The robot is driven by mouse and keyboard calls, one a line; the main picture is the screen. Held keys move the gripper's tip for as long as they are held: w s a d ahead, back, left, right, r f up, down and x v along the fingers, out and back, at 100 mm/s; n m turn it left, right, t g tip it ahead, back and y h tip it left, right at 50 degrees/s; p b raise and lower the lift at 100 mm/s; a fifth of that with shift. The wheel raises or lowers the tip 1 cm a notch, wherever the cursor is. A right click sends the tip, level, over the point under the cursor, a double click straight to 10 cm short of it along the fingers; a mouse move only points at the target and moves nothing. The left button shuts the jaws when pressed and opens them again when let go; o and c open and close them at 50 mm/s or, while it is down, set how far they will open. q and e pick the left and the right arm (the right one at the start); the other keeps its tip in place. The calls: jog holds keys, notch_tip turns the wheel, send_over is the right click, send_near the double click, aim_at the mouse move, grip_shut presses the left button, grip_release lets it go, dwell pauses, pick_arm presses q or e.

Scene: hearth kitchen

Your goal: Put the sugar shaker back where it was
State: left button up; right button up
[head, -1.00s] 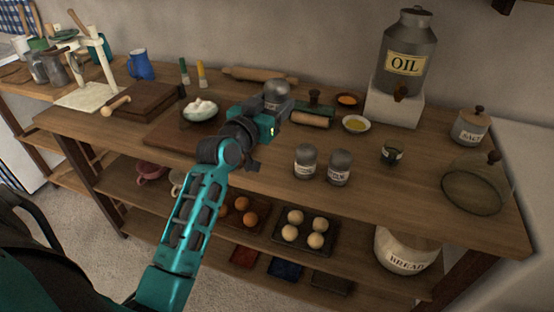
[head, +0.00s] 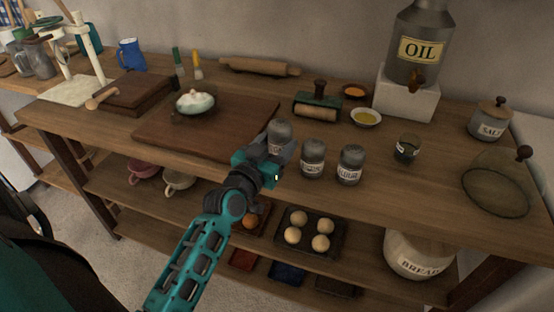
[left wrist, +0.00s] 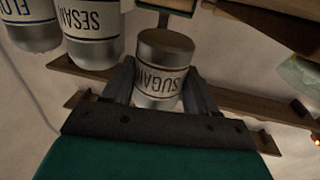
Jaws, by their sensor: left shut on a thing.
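The sugar shaker (head: 280,131) is a grey-lidded jar with a white label. It also shows in the left wrist view (left wrist: 163,62), its SUGAR label upside down between the two fingers. My left gripper (head: 279,152) is shut on it, at the front part of the wooden table. The sesame shaker (head: 312,157) and the flour shaker (head: 350,164) stand in a row just to its right. In the left wrist view, they show at upper left. Whether the sugar shaker's base touches the table is hidden by the gripper. My right gripper is not in view.
A dark board (head: 230,135) with a bowl (head: 195,103) lies left of the gripper. A small labelled jar (head: 407,148) and a glass dome (head: 497,190) stand to the right. An oil canister (head: 418,45) stands on a white block behind. The table's front edge is close.

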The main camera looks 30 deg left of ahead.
pick_arm(q)
notch_tip(320, 180, down, 4)
jog(key=b, duration=0.3)
jog(key=shift+r, duration=0.2)
jog(key=o, duration=0.8)
jog(key=shift+f, duration=0.2)
jog(key=shift+o, duration=0.2)
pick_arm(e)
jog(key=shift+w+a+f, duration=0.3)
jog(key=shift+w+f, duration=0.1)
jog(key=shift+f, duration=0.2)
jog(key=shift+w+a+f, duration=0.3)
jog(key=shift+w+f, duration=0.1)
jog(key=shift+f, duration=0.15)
pick_arm(q)
jog(key=shift+r, duration=0.1)
